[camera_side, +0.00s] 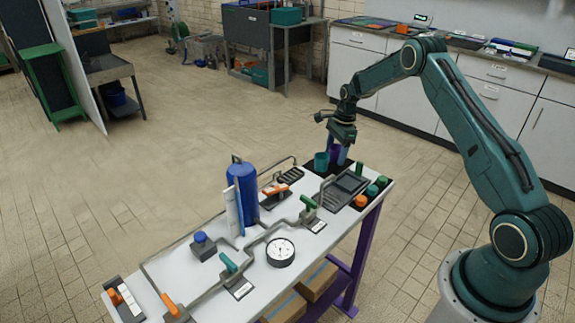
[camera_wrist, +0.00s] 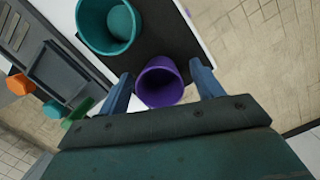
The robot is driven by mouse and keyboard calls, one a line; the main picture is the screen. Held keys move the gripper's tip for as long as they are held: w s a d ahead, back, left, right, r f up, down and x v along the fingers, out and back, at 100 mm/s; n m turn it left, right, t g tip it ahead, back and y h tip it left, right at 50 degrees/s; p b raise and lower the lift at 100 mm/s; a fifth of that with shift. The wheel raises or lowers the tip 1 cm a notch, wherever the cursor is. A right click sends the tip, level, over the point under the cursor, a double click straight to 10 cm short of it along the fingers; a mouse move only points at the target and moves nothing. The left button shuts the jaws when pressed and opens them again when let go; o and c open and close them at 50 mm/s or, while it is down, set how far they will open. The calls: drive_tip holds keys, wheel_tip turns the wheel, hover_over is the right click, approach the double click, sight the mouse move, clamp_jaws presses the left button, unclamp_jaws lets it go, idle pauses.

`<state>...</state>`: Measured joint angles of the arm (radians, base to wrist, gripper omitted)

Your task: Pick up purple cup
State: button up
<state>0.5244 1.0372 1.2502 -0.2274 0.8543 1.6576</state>
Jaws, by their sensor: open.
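The purple cup (camera_wrist: 160,82) stands on a black mat (camera_wrist: 165,28) in the wrist view, its open rim facing the camera. My gripper (camera_wrist: 163,84) is open, with one blue finger on each side of the cup. There is a gap between the cup and the right finger; the left finger is closer, and I cannot tell whether it touches. In the side view the purple cup (camera_side: 336,151) is partly hidden under my gripper (camera_side: 341,146) at the table's far end.
A teal cup (camera_wrist: 108,22) with a ball-like thing inside stands close by on the mat; it also shows in the side view (camera_side: 321,162). The white table (camera_side: 310,245) carries pipes, valves, a gauge (camera_side: 280,252) and a blue cylinder (camera_side: 243,188). Orange and green knobs (camera_side: 361,201) sit near its right edge.

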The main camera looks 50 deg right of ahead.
drive_tip(key=shift+c, duration=0.3)
drive_tip(key=c, duration=1)
drive_tip(key=shift+r, duration=0.1)
wheel_tip(320, 180, up, 20)
idle(0.4)
